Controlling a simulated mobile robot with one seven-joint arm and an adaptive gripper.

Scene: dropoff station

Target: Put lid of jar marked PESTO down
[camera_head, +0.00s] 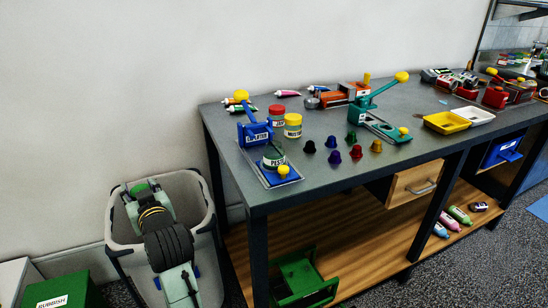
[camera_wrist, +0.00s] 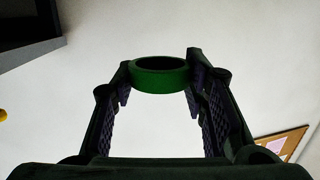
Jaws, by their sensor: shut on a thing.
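My gripper (camera_head: 143,191) is shut on a green lid (camera_wrist: 160,74). In the wrist view the round lid sits between the two fingertips, with pale wall behind it. In the head view the lid (camera_head: 141,187) is a small green patch at the far end of my arm, in front of the wall and left of the table. The jar marked PESTO (camera_head: 274,163), dark green with a white label partly hidden, stands in a blue lever device (camera_head: 256,134) at the table's left end. My gripper is well apart from the jar.
The grey table (camera_head: 233,171) also bears jars with red (camera_head: 277,110) and yellow (camera_head: 293,119) lids, several coloured knob-like pieces (camera_head: 333,157), a green lever press (camera_head: 372,113) and a yellow tray (camera_head: 446,122). A grey bin (camera_head: 205,190) stands below my arm. The table front right of the blue device is bare.

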